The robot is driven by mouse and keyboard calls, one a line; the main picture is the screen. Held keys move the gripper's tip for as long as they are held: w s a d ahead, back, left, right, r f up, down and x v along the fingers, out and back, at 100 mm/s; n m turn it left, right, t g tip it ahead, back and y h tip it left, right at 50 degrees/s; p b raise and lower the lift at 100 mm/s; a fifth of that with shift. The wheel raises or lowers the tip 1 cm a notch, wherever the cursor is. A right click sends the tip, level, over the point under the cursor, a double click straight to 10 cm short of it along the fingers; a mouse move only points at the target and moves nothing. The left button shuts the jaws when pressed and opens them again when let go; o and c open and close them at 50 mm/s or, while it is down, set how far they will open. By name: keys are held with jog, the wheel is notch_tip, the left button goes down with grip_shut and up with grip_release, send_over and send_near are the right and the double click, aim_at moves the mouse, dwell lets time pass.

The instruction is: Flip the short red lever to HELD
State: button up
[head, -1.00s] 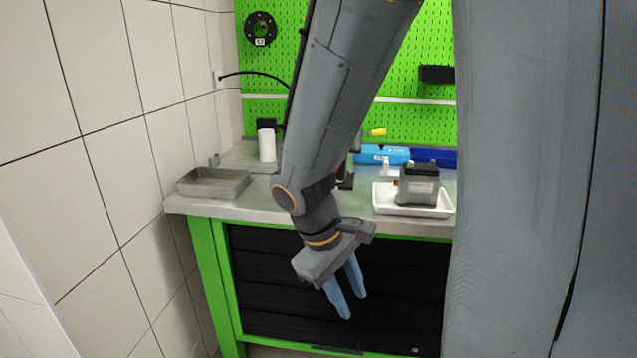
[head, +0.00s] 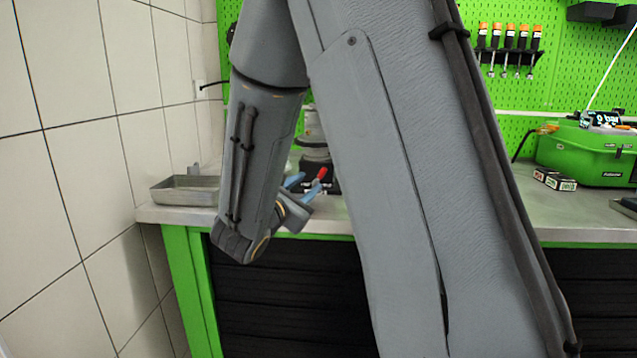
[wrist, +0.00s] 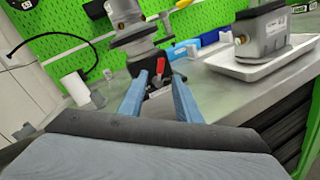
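The short red lever (head: 321,173) shows in the head view just beyond my gripper (head: 303,187), at a black block (head: 334,187) below a grey metal pump body (head: 314,135). It also shows in the wrist view (wrist: 180,77), close to the right fingertip. My gripper (wrist: 160,78) has two blue fingers, spread apart with nothing between them. The black block with a pale label shows between and beyond the fingers. I cannot tell whether a finger touches the lever. The lever's base is partly hidden, and no HELD marking is readable.
A metal tray (head: 186,190) lies on the left of the bench. In the wrist view, a white tray (wrist: 284,63) holds a grey housing (wrist: 262,35), and a white cylinder (wrist: 75,88) stands left. My arm hides the bench middle.

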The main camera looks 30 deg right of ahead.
aim_at(321, 175)
jog(key=x, duration=0.7)
jog(key=shift+w+d, duration=0.1)
jog(key=shift+d, duration=0.1)
grip_shut()
